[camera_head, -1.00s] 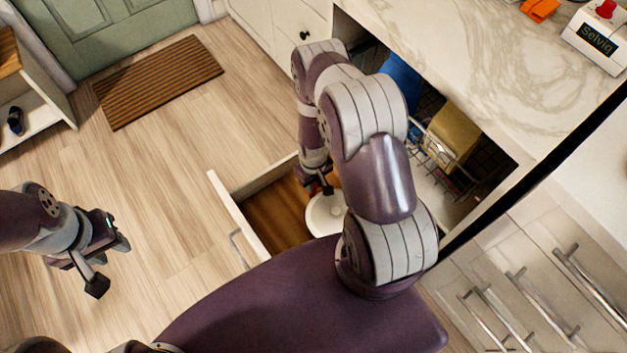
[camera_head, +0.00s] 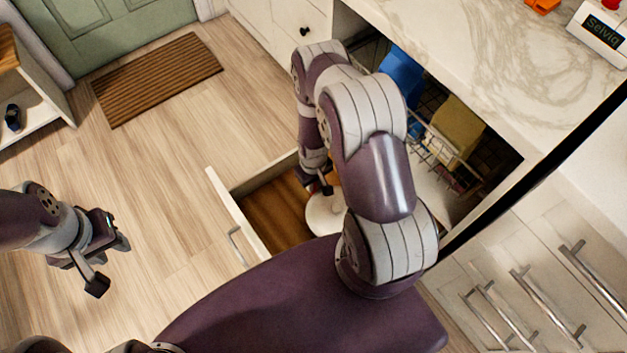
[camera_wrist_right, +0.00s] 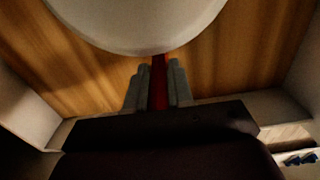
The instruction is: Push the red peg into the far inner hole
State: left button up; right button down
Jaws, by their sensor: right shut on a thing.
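The red peg (camera_wrist_right: 158,85) is upright in the picture between the two grey fingers of my right gripper (camera_wrist_right: 158,88). The fingers are shut on it, and its far end meets the rim of a white round piece (camera_wrist_right: 140,25) in the right wrist view. In the head view my right gripper (camera_head: 318,188) is low inside the open drawer, beside the white round piece (camera_head: 322,218). I cannot make out any hole. My left gripper (camera_head: 110,264) is open and empty over the floor at left.
The drawer (camera_head: 270,222) has a wooden floor and pale walls close around my right gripper. An open cabinet holding a wire rack (camera_head: 440,145), a blue item (camera_head: 402,72) and a yellow box (camera_head: 455,130) is at right. A marble counter (camera_head: 480,50) lies above it.

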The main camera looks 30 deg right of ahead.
jog(key=shift+f+b, duration=0.35)
jog(key=shift+f, duration=0.15)
jog(key=c, duration=0.9)
grip_release()
jog(key=shift+r, duration=0.15)
notch_tip(320, 180, up, 12)
jog(key=p, duration=0.4)
jog(key=shift+r, duration=0.25)
